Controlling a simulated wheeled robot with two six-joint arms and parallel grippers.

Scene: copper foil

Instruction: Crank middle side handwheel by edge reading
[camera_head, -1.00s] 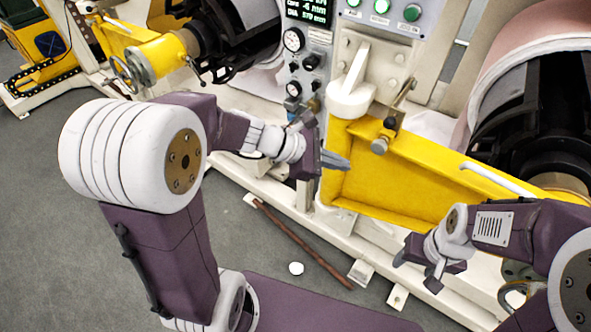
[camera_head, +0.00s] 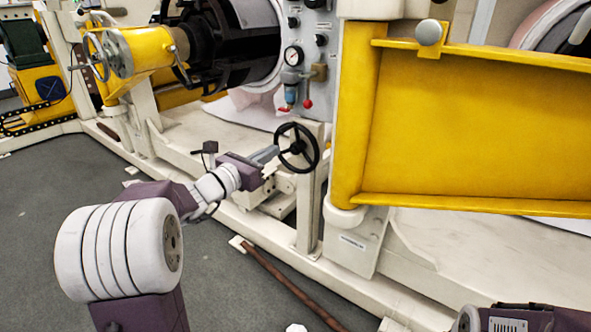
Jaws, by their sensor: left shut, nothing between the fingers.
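A black handwheel (camera_head: 297,148) with a spoked rim stands upright on the cream machine frame, just left of the yellow arm's post. My left gripper (camera_head: 267,155) is shut and empty, its grey fingers pointing right at the wheel's left rim. The tips look very close to the rim; I cannot tell whether they touch it. My right arm shows only as a link at the bottom right corner, and its gripper is out of view.
A large yellow swing arm (camera_head: 470,120) fills the right side. A grey panel with a round gauge (camera_head: 293,55) and red knobs is above the wheel. Another handwheel (camera_head: 96,56) is at the upper left. A brown bar (camera_head: 290,285) lies along the floor below.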

